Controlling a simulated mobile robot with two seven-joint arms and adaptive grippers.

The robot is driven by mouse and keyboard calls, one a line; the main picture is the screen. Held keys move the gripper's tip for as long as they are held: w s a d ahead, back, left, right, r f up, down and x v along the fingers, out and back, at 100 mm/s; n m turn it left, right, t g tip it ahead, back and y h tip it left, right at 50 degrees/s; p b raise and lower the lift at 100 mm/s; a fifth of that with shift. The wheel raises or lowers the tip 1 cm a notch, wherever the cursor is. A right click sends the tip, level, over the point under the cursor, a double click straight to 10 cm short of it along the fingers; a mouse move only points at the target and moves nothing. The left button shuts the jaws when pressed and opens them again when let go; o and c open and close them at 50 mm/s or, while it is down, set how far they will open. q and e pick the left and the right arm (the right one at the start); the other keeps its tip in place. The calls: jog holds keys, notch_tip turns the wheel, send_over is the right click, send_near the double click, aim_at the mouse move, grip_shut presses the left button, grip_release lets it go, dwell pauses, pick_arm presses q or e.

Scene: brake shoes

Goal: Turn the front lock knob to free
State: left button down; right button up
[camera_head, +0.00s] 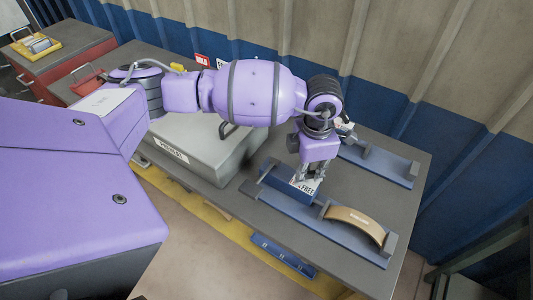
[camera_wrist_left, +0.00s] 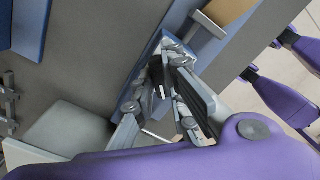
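The front fixture (camera_head: 338,230) is a long blue bar on the table. A blue block (camera_head: 284,178) with a "FREE" label (camera_head: 306,186) stands at its left end. A tan curved brake shoe (camera_head: 356,222) sits at its right end. My left gripper (camera_head: 308,176) points down over the block, at the label. In the left wrist view, the fingertips (camera_wrist_left: 164,78) are on either side of a small dark part (camera_wrist_left: 157,77), which may be the lock knob. The fingers hide most of it, and I cannot tell whether they grip it. My right gripper is not in view.
A second blue fixture (camera_head: 380,163) lies behind, near the corrugated wall. A large grey case (camera_head: 200,150) stands left of the front fixture. A bare strip of table (camera_head: 345,185) runs between the fixtures. A red cabinet with a yellow tray (camera_head: 36,46) stands far left.

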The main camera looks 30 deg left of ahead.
pick_arm(q)
jog(key=shift+r, duration=0.15)
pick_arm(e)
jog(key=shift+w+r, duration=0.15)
